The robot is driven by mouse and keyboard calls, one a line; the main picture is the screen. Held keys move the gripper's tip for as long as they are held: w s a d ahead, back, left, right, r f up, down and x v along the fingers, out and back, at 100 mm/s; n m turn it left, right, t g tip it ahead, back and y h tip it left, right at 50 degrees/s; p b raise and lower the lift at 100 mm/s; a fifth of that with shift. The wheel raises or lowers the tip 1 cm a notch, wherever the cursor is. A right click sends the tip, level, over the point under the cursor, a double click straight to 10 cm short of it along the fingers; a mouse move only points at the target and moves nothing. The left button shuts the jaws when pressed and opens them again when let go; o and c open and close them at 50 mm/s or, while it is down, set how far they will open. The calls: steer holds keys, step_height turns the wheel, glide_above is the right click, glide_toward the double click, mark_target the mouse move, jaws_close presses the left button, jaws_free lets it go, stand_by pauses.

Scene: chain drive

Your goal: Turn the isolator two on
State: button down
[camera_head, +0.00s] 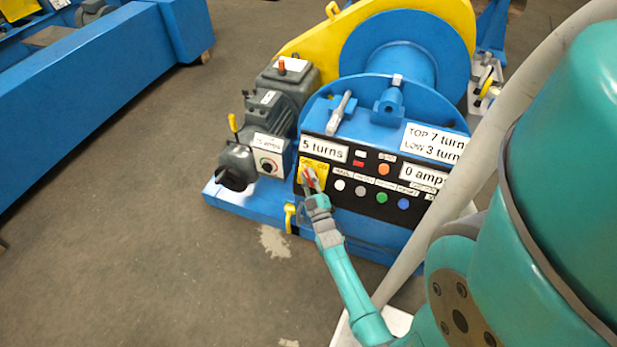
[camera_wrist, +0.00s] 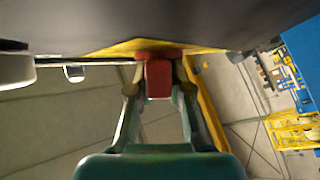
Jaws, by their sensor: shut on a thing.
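A red isolator handle (camera_head: 310,176) sits on a yellow plate (camera_head: 322,168) at the left end of the black control panel. I cannot read the plate's lettering, so I cannot tell its number. My gripper (camera_head: 309,188) is at this handle and shut on it, partly covering it. In the wrist view the red handle (camera_wrist: 158,80) stands between my two fingers, with the yellow plate (camera_wrist: 115,49) behind it. A second rotary switch (camera_head: 267,166) with a white face is on the grey motor unit to the left.
The black panel (camera_head: 352,187) carries several coloured buttons and labels reading "5 turns" and "0 amps" close to my gripper. A blue winch drum (camera_head: 395,55) with a yellow guard (camera_head: 303,38) stands above. Grey floor (camera_head: 130,220) is clear to the left.

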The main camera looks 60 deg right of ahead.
steer(key=shift+m+h, duration=0.3)
steer(key=shift+m, duration=0.1)
steer(key=m+g+h, duration=0.4)
steer(key=m, duration=0.1)
steer(key=shift+m, duration=0.4)
steer(key=m+g+h, duration=0.1)
steer(key=m+g, duration=0.2)
steer(key=m+g+h, duration=0.1)
steer(key=m+g, duration=0.3)
steer(key=m+g+h, duration=0.1)
steer(key=m+g, duration=0.2)
steer(key=shift+s+r+m+h, duration=0.1)
steer(key=shift+m+h, duration=0.2)
steer(key=shift+h, duration=0.1)
steer(key=m+g+y, duration=0.1)
steer(key=m+g, duration=0.4)
steer(key=m+g+y, duration=0.2)
steer(key=m+g, duration=0.2)
steer(key=m, duration=0.1)
steer(key=shift+s+g, duration=0.15)
steer(key=shift+g, duration=0.25)
steer(key=shift+s+m+g+y, duration=0.15)
steer(key=shift+m+g+y, duration=1.4)
steer(key=shift+m, duration=0.65)
steer(key=shift+y, duration=0.25)
steer(key=c, duration=1.1)
jaws_free()
